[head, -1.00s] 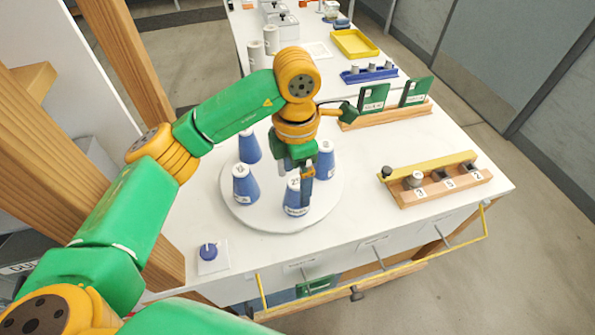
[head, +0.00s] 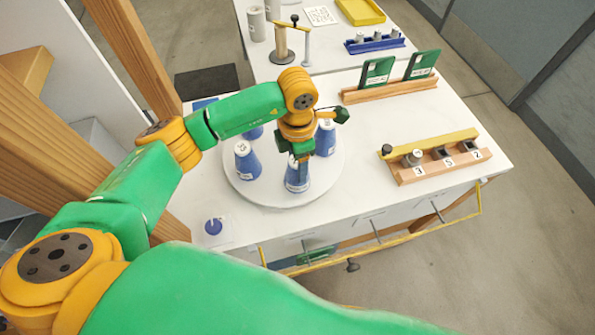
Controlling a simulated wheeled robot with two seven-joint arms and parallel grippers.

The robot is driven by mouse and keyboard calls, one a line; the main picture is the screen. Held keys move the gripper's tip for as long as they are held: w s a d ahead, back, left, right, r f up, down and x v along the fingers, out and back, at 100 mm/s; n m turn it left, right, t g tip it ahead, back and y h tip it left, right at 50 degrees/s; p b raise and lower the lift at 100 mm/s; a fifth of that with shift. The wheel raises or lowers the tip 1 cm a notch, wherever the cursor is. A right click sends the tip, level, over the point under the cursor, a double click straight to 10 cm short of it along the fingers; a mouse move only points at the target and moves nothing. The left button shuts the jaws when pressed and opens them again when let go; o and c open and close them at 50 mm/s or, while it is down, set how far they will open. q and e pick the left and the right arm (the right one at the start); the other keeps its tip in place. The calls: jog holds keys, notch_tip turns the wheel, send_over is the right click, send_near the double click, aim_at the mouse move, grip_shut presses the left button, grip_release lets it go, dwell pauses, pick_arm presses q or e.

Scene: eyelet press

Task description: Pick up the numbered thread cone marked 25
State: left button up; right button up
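Several blue thread cones with white number tops stand on a round white turntable (head: 262,196). The front cone (head: 297,180) is mostly behind my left gripper; its top number, which looked like 25 a second ago, is now hidden. My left gripper (head: 300,172) points down at this cone, its fingers at the cone's upper part. I cannot tell whether they are closed on it. The cone stands upright on the turntable. Another cone (head: 247,162) stands to the left and one (head: 325,138) to the right behind. A further cone is mostly hidden behind my arm. My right gripper is out of view.
A wooden block with numbered slots and a yellow bar (head: 430,160) lies to the right. Green cards stand in a wooden rack (head: 390,90) behind. A blue knob (head: 213,226) is at the front left. A yellow rail (head: 400,236) runs along the table front.

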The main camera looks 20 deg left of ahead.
pick_arm(q)
jog(key=shift+s+r, duration=0.1)
jog(key=c, duration=0.7)
grip_shut()
